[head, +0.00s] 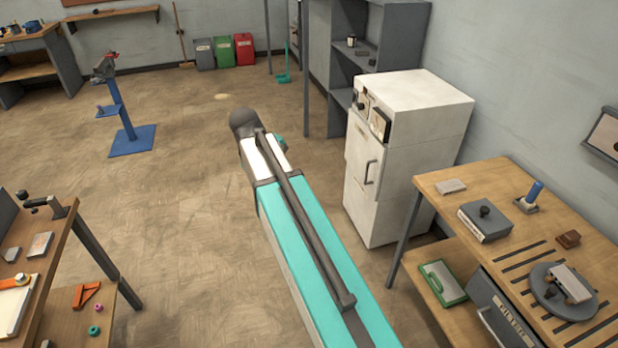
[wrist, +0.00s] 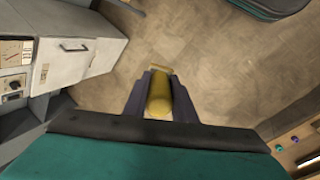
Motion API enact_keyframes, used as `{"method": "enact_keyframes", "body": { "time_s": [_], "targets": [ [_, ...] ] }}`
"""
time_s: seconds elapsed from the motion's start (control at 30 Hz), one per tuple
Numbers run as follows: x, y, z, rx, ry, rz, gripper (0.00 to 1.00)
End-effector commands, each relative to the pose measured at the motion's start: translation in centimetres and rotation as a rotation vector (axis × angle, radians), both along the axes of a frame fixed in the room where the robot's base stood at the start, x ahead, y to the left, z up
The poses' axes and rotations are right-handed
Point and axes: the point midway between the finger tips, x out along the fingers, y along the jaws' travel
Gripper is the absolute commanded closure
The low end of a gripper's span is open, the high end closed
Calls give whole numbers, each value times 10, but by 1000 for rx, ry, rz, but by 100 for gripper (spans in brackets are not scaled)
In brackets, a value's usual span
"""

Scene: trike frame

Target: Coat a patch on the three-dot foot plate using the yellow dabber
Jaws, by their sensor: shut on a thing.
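The yellow dabber (wrist: 159,98) is between the fingers of my gripper (wrist: 159,76) in the wrist view. In the head view my own arm stretches out over the floor, and the gripper and dabber are hidden there. I cannot make out a three-dot foot plate or the trike frame in either view.
A white cabinet (head: 405,140) stands right of my arm; it also shows in the wrist view (wrist: 85,50). A wooden bench (head: 450,188) at right holds a blue-handled item (head: 534,192) and a round turntable (head: 552,302). A blue stand (head: 130,140) is at far left. Open floor lies between.

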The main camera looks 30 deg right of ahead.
Motion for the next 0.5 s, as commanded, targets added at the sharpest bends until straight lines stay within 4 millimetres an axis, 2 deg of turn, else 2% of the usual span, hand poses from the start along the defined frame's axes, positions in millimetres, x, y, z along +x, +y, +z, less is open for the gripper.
{"method": "enact_keyframes", "body": {
  "time_s": [0.03,0.1,0.3,0.5],
  "targets": [
    [1,18,-2,0,0,29,98],
    [2,39,-2,0,0,63,98],
    [3,92,-4,0,0,148,98],
    [1,118,-4,0,0,191,98]
  ]
}}
